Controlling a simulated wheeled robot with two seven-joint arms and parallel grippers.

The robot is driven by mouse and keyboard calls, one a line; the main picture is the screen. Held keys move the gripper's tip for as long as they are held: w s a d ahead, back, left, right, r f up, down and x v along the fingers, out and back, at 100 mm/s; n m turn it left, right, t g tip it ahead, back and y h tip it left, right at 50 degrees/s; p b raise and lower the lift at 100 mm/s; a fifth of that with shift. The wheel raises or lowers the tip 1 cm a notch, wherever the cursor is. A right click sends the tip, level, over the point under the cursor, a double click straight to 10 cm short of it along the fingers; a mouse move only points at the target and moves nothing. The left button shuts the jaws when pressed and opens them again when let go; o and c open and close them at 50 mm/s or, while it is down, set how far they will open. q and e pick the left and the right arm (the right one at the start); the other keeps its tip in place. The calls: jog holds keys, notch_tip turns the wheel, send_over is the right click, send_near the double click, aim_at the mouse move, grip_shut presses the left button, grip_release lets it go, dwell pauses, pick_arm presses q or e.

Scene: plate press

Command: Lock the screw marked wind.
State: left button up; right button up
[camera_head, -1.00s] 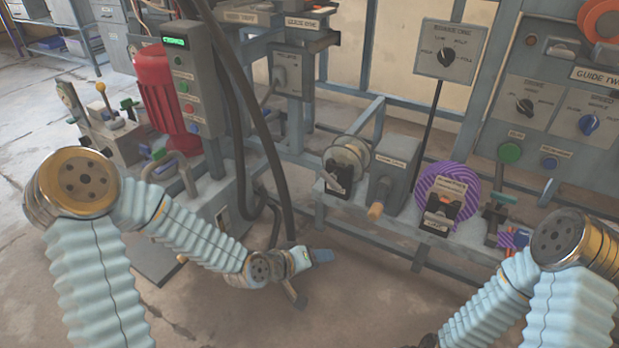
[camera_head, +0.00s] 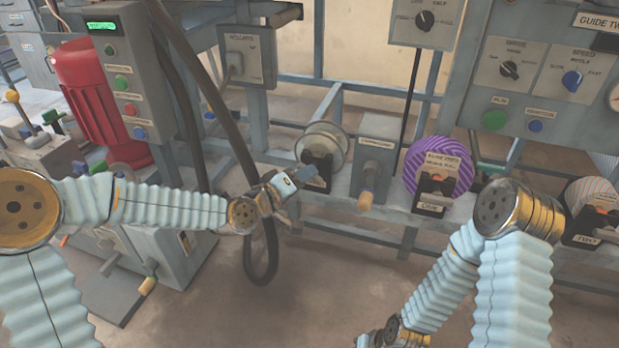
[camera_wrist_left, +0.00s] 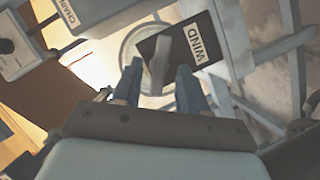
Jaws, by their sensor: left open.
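The screw marked wind shows in the left wrist view as a grey, bar-shaped handle (camera_wrist_left: 160,62) on a black block with a white WIND label (camera_wrist_left: 197,45). In the head view the black block (camera_head: 318,167) stands in front of a pale spool, and my gripper partly covers it. My left gripper (camera_head: 303,178) is at this block. In the wrist view its open fingers (camera_wrist_left: 160,78) stand on either side of the handle's lower part, with gaps visible. I cannot tell how deep they reach.
The pale spool (camera_head: 334,137) is behind the block. A grey box with a wooden handle (camera_head: 366,199) is to its right, then a purple striped roll (camera_head: 436,160) with another black block. Dark cables (camera_head: 260,250) hang left of my left gripper.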

pick_arm(q)
jog(key=shift+x, duration=1.7)
jog(key=shift+c, duration=0.3)
grip_shut()
